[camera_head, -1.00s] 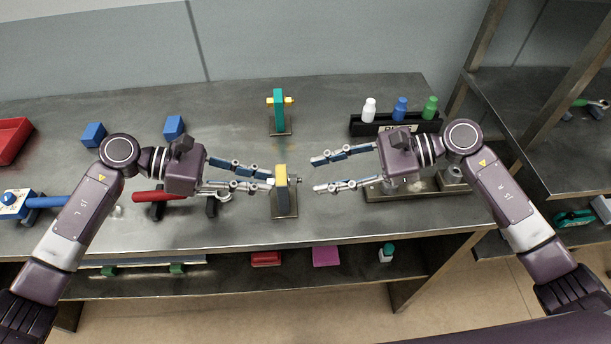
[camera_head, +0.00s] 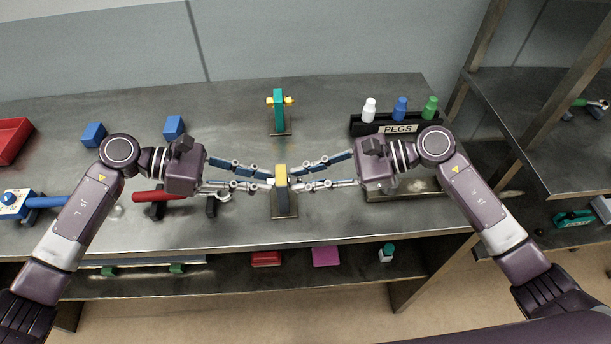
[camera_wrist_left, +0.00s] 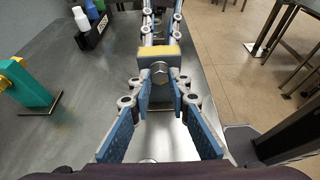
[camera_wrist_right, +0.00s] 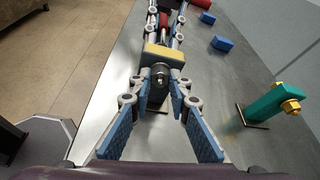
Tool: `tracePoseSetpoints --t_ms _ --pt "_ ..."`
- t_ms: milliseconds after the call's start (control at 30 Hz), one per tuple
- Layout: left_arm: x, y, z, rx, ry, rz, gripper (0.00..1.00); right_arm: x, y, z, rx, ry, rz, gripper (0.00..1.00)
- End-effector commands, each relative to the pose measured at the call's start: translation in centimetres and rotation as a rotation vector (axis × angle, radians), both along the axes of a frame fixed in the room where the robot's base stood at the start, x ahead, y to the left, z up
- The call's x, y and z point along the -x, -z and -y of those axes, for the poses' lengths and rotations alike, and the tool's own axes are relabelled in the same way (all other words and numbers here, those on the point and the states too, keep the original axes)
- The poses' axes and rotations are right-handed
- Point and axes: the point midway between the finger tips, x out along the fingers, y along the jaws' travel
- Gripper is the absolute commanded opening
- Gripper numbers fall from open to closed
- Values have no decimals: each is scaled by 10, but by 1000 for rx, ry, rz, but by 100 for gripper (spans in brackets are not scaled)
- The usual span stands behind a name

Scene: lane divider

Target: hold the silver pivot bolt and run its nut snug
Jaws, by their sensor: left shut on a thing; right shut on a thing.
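A grey upright stand with a yellow top (camera_head: 281,171) stands on a metal foot near the table's front. A silver bolt goes through it. In the left wrist view the hex bolt head (camera_wrist_left: 159,70) sits between the fingertips of my left gripper (camera_wrist_left: 160,98), which is shut on it from the left. In the right wrist view the round dark silver nut (camera_wrist_right: 159,74) sits between the fingertips of my right gripper (camera_wrist_right: 159,97), shut on it from the right. The two grippers face each other across the stand.
A teal stand with yellow hardware (camera_head: 279,108) stands behind. A black peg rack (camera_head: 395,126) with white, blue and green bottles is at back right. Two blue blocks (camera_head: 94,134) and a red-handled tool (camera_head: 158,196) lie left. A lower shelf (camera_head: 215,288) runs beneath the front edge.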

Motion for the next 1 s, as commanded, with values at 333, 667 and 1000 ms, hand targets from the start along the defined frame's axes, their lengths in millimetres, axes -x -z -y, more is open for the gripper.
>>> tracePoseSetpoints --t_ms 333,667,1000 --pt "-1 -1 0 1 -2 2 0 -1 -1 0 0 0 -34 0" --pt "-1 -1 0 1 -2 2 0 -3 -1 0 0 -1 -238 0" --pt "-1 -1 0 1 -2 2 0 -6 -1 0 0 1 -532 0"
